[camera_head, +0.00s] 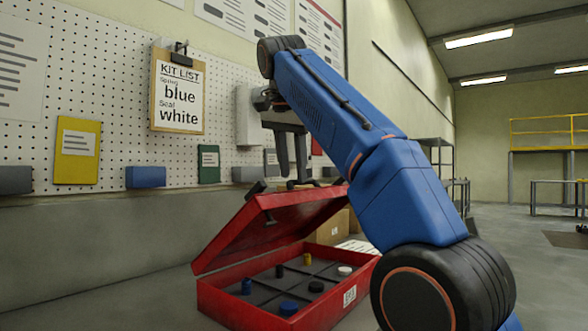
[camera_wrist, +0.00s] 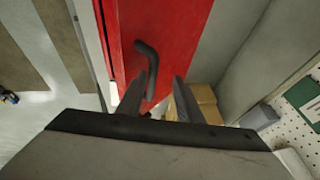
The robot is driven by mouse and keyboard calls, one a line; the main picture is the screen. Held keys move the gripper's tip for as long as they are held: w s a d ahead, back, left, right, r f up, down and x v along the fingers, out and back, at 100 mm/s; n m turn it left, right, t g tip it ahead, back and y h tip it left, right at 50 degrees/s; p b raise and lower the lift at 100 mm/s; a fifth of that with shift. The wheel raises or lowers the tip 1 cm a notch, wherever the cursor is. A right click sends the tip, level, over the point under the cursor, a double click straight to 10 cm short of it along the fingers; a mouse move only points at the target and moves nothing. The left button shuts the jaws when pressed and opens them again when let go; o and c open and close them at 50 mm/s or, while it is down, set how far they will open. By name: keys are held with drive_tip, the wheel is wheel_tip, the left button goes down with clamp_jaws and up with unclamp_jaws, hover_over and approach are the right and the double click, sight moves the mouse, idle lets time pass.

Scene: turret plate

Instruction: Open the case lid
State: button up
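The red case (camera_head: 240,310) stands on the bench with its lid (camera_head: 225,240) tilted partly up, so the inside shows. A bent black handle (camera_wrist: 148,65) is on the red lid in the wrist view. My gripper (camera_head: 294,181) is above the lid's raised edge, fingers pointing down. In the wrist view the two fingers (camera_wrist: 159,88) are apart, with the handle just beyond the tips, nearer the left finger. I see nothing gripped; whether a finger touches the lid I cannot tell.
Inside the case are several small parts, among them a blue one (camera_head: 288,308), a yellow one (camera_head: 307,259) and a white one (camera_head: 345,270). Cardboard boxes (camera_head: 333,228) stand behind the case. A pegboard (camera_head: 110,100) with a kit list (camera_head: 178,95) is on the wall behind.

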sight(281, 192)
drive_tip(key=s, duration=0.3)
drive_tip(key=s+a, duration=0.1)
drive_tip(key=s, duration=0.7)
drive_tip(key=shift+a, duration=0.4)
drive_tip(key=shift+d+f, duration=0.1)
